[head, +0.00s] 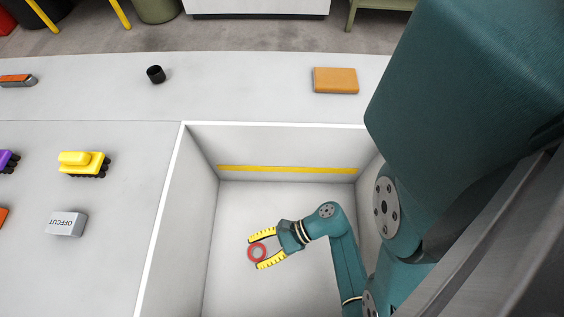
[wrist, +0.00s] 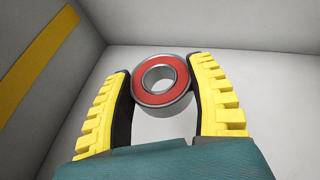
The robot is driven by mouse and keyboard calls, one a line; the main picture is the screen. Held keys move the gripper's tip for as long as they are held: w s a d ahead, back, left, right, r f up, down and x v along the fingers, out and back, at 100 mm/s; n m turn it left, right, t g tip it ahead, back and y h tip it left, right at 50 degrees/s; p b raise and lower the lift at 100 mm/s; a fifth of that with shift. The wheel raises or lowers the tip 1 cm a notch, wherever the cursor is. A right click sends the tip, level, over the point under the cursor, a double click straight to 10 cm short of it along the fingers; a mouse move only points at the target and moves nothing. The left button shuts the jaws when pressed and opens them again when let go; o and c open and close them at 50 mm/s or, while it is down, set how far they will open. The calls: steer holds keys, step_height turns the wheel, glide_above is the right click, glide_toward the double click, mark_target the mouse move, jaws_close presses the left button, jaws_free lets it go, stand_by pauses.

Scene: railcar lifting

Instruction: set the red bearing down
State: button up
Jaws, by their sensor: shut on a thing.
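The red bearing (head: 249,254) is a ring with a red face and a metal rim. It is inside the white-walled bin (head: 184,200). My gripper (head: 260,250) has yellow ribbed fingers, shut on the bearing from both sides. In the wrist view the bearing (wrist: 180,75) sits between the fingertips of my gripper (wrist: 160,85), its red face toward the camera. I cannot tell whether the bearing touches the bin floor (head: 235,205). Nothing else shows in the bin.
A yellow stripe (head: 290,169) runs along the bin's far wall. Outside lie an orange block (head: 335,80), a black cup (head: 156,74), a yellow toy railcar (head: 84,163) and a grey block marked OFFCUT (head: 67,223). The bin floor around my gripper is clear.

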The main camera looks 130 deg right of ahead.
steer(key=shift+f, duration=0.3)
steer(key=b, duration=0.7)
glide_toward(246, 261)
steer(key=x, duration=0.4)
steer(key=shift+r+p, duration=0.1)
steer(key=shift+p, duration=0.25)
steer(key=o, duration=1.2)
